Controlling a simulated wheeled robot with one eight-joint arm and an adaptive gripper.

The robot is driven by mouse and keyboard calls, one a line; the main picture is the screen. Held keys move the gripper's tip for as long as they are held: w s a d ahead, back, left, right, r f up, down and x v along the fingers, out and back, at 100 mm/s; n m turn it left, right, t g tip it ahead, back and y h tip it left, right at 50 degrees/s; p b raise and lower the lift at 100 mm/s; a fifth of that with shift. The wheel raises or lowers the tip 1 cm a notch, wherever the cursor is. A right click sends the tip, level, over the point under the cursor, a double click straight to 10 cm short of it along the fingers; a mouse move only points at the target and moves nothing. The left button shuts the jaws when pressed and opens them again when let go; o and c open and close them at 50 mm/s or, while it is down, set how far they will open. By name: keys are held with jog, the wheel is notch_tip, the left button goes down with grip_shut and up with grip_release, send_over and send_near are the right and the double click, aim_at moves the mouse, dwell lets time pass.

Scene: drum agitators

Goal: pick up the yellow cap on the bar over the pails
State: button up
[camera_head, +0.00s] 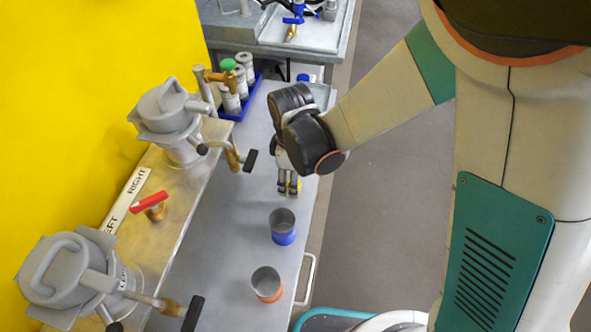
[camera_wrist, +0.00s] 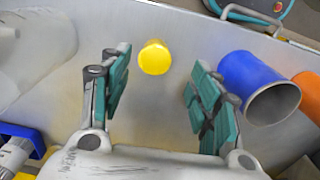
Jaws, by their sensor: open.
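A small yellow cap (camera_wrist: 154,57) shows in the wrist view between the two finger lines, a little beyond the fingertips. My gripper (camera_wrist: 158,82) is open, with a teal-padded finger on each side and a clear gap to the cap. In the head view my gripper (camera_head: 288,184) points down over the grey table, and a bit of the yellow cap (camera_head: 293,188) shows at its fingertips. A blue pail (camera_head: 283,234) and an orange pail (camera_head: 267,292) stand nearer the front. I cannot make out a bar under the cap; it appears against the grey tabletop.
Two lidded metal drums (camera_head: 168,118) with valves stand on the raised ledge at left. A blue rack (camera_head: 247,97) of grey canisters is behind the gripper. In the wrist view the blue pail (camera_wrist: 247,80) lies close to the right finger. The table's middle is clear.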

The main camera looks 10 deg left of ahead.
jog(key=shift+w+f+b, duration=0.2)
jog(key=shift+f+b, duration=0.5)
jog(key=shift+f, duration=0.7)
jog(key=shift+w+f+b, duration=0.15)
jog(key=shift+f+b, duration=0.5)
jog(key=shift+f, duration=0.7)
jog(key=shift+r, duration=0.1)
jog(key=c, duration=0.9)
